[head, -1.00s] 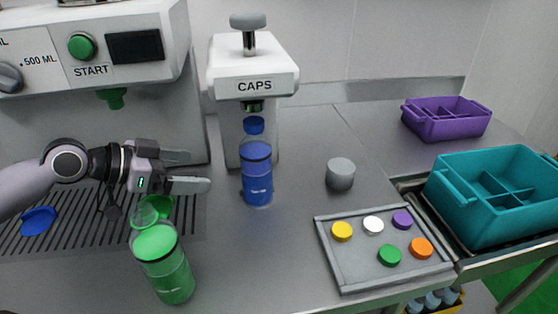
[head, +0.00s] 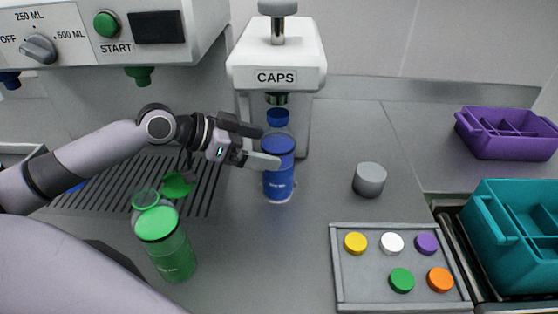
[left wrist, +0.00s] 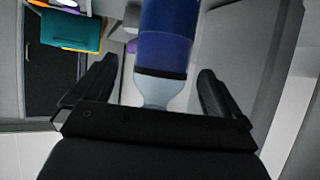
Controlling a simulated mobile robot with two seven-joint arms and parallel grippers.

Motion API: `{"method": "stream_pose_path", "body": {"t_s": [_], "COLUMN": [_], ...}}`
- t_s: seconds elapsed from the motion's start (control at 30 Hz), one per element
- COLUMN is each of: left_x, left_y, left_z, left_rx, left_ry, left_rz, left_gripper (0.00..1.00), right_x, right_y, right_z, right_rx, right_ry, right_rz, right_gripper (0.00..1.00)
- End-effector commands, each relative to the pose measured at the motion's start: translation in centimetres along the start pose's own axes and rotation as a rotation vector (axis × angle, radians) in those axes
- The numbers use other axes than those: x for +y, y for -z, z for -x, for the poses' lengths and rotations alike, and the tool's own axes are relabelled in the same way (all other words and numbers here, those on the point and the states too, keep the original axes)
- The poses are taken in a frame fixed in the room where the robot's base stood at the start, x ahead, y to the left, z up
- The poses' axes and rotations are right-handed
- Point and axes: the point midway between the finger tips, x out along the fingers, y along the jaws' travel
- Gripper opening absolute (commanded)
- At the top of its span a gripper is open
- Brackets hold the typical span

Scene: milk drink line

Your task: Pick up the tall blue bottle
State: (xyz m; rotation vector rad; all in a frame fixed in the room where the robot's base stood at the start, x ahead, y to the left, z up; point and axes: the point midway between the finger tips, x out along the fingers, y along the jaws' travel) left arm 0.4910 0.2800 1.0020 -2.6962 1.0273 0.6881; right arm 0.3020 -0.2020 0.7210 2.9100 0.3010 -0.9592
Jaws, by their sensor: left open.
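The tall blue bottle (head: 278,180) stands upright under the caps press (head: 277,75), with a blue cap (head: 278,117) at its top. It also shows in the left wrist view (left wrist: 165,50), between the two fingers. My left gripper (head: 264,147) is open at the bottle's left side, with its nearer finger overlapping the bottle's front in the head view. Whether a finger touches the bottle I cannot tell. My right gripper is not in view.
A grey cylinder (head: 369,180) stands to the right. A tray (head: 386,304) holds several coloured caps. A purple crate (head: 506,143) and a teal crate (head: 520,262) are at the right.

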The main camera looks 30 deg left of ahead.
Motion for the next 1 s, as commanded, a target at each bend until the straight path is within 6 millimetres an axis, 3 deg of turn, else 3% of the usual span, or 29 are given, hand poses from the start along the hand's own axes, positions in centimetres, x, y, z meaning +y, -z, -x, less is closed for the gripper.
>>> {"method": "stream_pose_path", "body": {"t_s": [0.4, 0.73, 0.77, 0.97, 1.0], "left_x": [-0.3, -0.3, -0.3, -0.3, -0.4], "left_y": [0.3, 0.1, 0.1, 0.1, 0.4], "left_z": [-4.4, -4.9, -4.9, -4.9, -4.8], "left_rx": [0.001, -0.001, -0.001, -0.001, 0.005], "left_ry": [0.0, 0.002, 0.002, 0.002, 0.003], "left_rz": [0.0, -0.001, -0.001, -0.001, -0.003], "left_gripper": [1.0, 1.0, 0.94, 0.28, 0.23], "right_x": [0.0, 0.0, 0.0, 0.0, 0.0], "right_y": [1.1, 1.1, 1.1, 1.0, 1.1], "right_z": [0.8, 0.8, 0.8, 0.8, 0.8], "right_rx": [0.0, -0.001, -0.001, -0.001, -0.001], "right_ry": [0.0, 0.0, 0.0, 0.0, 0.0], "right_rz": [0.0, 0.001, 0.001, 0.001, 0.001], "right_gripper": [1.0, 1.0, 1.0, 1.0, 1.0]}}
